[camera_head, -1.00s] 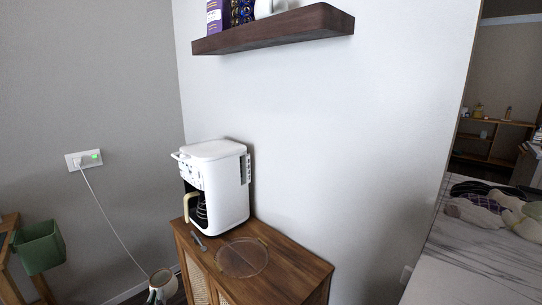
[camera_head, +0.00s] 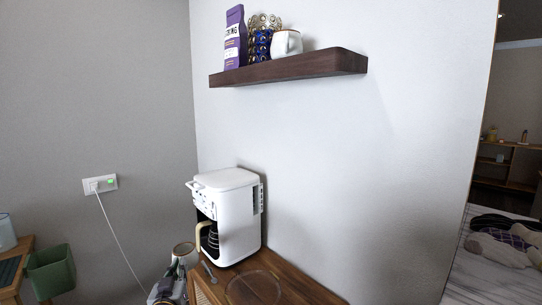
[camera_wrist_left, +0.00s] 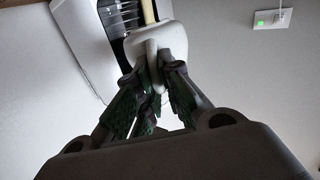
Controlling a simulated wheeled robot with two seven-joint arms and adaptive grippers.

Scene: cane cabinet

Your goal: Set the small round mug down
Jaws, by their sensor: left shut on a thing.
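A small round mug (camera_head: 183,250), pale with a dark inside, is held roughly upright by my left gripper (camera_head: 178,268). It is beside the left front edge of the wooden cabinet (camera_head: 290,281), in front of the coffee maker (camera_head: 232,212). In the left wrist view the white mug (camera_wrist_left: 148,38) is at the top centre. My left gripper (camera_wrist_left: 157,72) is shut on its handle side there. The mug's underside and its exact gap to the cabinet are hidden. My right gripper is not in view.
A clear round plate (camera_head: 254,289) and a small grey utensil (camera_head: 209,272) lie on the cabinet top. A shelf (camera_head: 290,67) above holds a purple bag (camera_head: 235,38), a capsule holder (camera_head: 261,40) and another white mug (camera_head: 287,43). A green bin (camera_head: 51,272) is at left.

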